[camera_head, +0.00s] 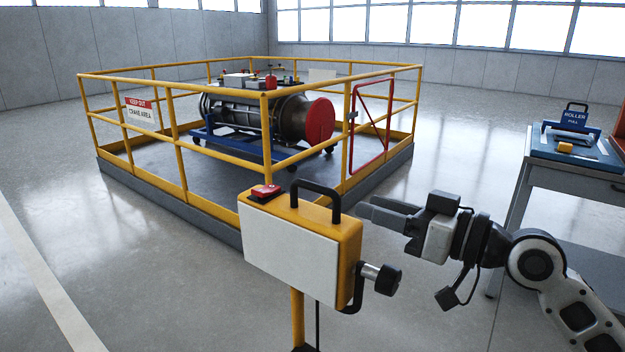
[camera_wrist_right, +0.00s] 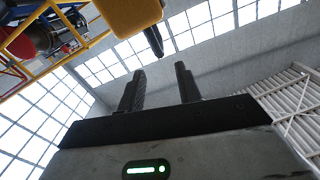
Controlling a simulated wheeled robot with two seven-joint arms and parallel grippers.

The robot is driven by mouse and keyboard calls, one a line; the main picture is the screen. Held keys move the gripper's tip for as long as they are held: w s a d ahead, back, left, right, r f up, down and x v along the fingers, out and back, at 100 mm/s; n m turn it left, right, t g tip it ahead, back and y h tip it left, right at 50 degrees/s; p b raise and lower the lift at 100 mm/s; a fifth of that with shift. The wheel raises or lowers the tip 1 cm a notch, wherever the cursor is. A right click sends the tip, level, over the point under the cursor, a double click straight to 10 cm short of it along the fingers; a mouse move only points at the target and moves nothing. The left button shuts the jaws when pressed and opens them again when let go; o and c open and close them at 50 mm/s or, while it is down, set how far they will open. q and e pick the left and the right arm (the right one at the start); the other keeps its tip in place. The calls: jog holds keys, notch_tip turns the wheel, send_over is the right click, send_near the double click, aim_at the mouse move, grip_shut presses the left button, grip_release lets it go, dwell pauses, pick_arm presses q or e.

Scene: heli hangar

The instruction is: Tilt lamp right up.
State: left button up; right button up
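The lamp (camera_head: 292,248) is a yellow box with a pale front panel on a yellow post (camera_head: 298,320). It has a black handle (camera_head: 318,194) on top, a red part on its upper left and a black-tipped knob (camera_head: 385,277) on its right side. Its panel leans slightly. My right gripper (camera_head: 375,212) is just right of the lamp, near handle height, pointing left. In the right wrist view its two fingers (camera_wrist_right: 160,85) stand apart with nothing between them. The lamp's yellow body (camera_wrist_right: 130,12) is above them there, apparently apart from the fingers. My left gripper is out of view.
A yellow railing (camera_head: 180,165) with a red gate (camera_head: 370,130) encloses an engine (camera_head: 270,112) on a blue stand behind the lamp. A table (camera_head: 575,178) with a blue case stands at the right. Open floor lies at the left.

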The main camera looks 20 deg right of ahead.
aim_at(329, 193)
jog(key=p+x, duration=0.2)
jog(key=x, duration=1)
jog(key=shift+c, duration=0.3)
grip_shut()
